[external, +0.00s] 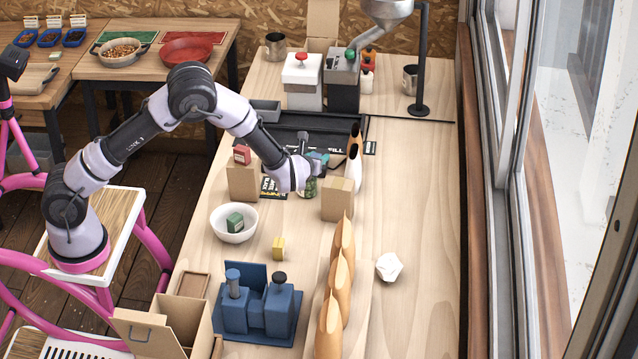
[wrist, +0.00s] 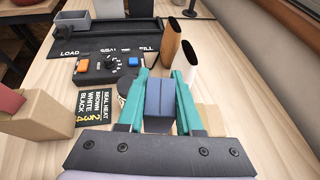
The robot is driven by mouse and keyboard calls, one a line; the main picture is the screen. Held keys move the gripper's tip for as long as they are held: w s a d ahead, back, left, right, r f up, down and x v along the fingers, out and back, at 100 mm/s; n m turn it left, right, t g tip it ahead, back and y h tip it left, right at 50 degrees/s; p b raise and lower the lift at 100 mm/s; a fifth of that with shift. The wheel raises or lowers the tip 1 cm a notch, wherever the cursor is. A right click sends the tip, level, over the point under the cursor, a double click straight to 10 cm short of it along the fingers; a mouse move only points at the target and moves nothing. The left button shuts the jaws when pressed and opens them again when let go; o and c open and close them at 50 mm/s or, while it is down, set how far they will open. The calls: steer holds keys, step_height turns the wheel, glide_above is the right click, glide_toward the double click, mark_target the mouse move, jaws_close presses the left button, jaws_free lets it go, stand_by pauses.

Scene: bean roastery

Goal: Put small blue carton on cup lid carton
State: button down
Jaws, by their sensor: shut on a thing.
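My gripper (wrist: 160,82) has teal fingers shut on the small blue carton (wrist: 160,104), with one finger on each side. In the external view my gripper (external: 319,160) is above the worktop, and the blue carton is too small there to make out surely. A plain cardboard carton (external: 337,199) stands just nearer the camera than my gripper. Another cardboard carton (external: 242,183) stands to the left with a small red carton (external: 241,155) on top. No lettering shows which of the two is the cup lid carton.
A sealer with orange and blue buttons (wrist: 108,66) and upright pouches (wrist: 170,40) are ahead of my gripper. A white bowl (external: 222,232) holds a green carton (external: 235,222). A yellow carton (external: 278,248) and a row of brown pouches (external: 341,270) stand nearer. The right worktop is mostly clear.

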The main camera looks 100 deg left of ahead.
step_height(320, 180, up, 7)
steer(key=m+t, duration=0.2)
glide_above(342, 179)
step_height(342, 179, down, 10)
steer(key=shift+a+r, duration=0.1)
steer(key=c, duration=0.6)
jaws_free()
